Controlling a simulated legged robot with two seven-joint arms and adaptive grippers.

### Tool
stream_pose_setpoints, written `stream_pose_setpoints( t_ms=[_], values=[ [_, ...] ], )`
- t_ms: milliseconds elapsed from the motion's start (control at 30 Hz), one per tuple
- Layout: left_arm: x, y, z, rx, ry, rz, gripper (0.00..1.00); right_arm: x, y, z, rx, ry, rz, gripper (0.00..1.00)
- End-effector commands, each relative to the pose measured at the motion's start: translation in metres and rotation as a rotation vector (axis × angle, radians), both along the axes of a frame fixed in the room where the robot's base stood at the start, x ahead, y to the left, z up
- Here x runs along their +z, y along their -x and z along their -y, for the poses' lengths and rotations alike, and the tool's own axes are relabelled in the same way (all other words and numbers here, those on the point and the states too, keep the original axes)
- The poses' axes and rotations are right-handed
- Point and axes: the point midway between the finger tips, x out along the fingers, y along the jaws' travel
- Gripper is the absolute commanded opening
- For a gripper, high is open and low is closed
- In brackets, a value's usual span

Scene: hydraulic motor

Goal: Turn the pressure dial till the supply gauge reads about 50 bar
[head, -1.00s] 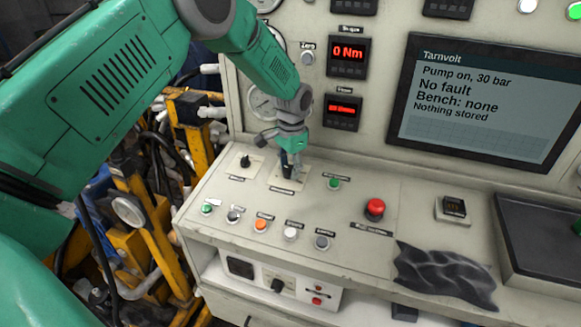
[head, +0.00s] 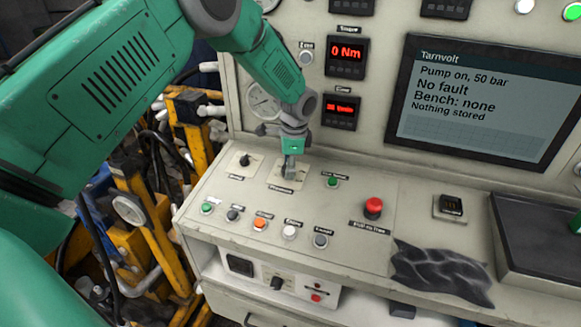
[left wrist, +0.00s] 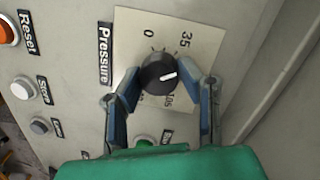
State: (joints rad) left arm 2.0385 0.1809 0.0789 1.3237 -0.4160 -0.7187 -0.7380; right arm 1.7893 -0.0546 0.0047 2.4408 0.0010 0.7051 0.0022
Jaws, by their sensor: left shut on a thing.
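The pressure dial (left wrist: 157,76) is a black knob with a white pointer line on a cream plate in the left wrist view. The line points right, between the 35 mark and the lower mark that looks like 105. My left gripper (left wrist: 163,72) is shut on the dial, one finger on each side; in the head view the gripper (head: 289,172) points down and hides the dial. A round white gauge (head: 262,101) on the upright panel is partly behind my arm; its reading is too small to tell. The screen (head: 485,100) reads "Pump on, 50 bar" and "No fault".
A smaller black knob (head: 245,160) stands left of the dial. A row of buttons, with an orange one (head: 259,224), lies in front. A red mushroom button (head: 373,207) and a dark crumpled cloth (head: 442,274) are to the right. Yellow machinery (head: 150,230) is at left.

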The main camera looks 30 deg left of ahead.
Motion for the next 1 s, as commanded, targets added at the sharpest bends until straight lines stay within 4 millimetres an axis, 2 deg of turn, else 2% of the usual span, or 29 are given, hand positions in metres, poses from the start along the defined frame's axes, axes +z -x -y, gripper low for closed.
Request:
stream_pose_setpoints(
  t_ms=[367,400,433,467,800,867,1000],
  values=[
    [-0.001,0.002,-0.002,-0.003,-0.004,-0.005,0.03,0.000,0.000,0.000,0.000,0.000,0.000,0.00],
    [-0.001,0.002,-0.002,-0.003,-0.004,-0.005,0.36,0.000,0.000,0.000,0.000,0.000,0.000,0.00],
    [-0.001,0.001,-0.002,-0.002,-0.004,-0.005,0.46,0.000,0.000,0.000,0.000,0.000,0.000,0.00],
    [0.000,0.001,-0.002,-0.003,-0.004,-0.003,0.52,0.000,0.000,0.000,0.000,0.000,0.000,0.00],
    [0.002,-0.001,-0.001,-0.004,-0.001,0.000,0.52,0.001,0.003,0.000,0.000,0.000,0.002,0.00],
    [0.007,-0.001,0.000,-0.004,-0.001,0.001,0.52,0.001,0.003,0.000,0.000,0.000,0.003,0.00],
    [0.029,-0.001,0.003,-0.004,-0.002,0.004,0.52,0.001,0.003,0.000,0.000,0.000,0.003,0.00]
  ],
)
